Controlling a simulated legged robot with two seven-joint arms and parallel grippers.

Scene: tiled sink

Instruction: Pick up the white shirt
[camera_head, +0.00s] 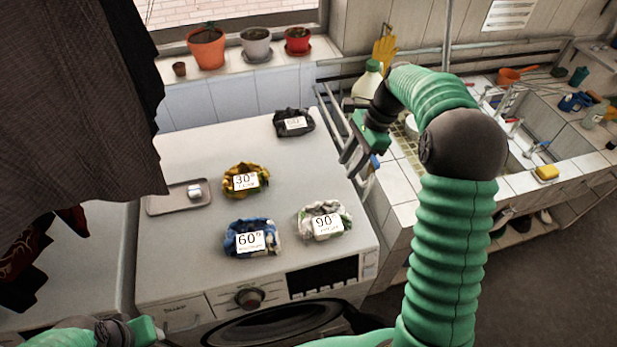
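A crumpled white cloth (306,222), the likely white shirt, lies on the washing machine top near its front right. A tag reading 90° covers part of it. My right gripper (352,154) is above the right edge of the machine, behind the white cloth and apart from it. Its dark fingers look spread and empty. My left gripper (150,332) shows only in part at the bottom left, low in front of the machine; its fingers are not clear.
A blue cloth (234,229), yellow cloth (234,186) and black cloth (305,115) also lie on the machine top (220,145). A tray (164,201) holds a small metal item. Dark hanging clothes (70,110) fill the left. The tiled sink (400,190) stands right.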

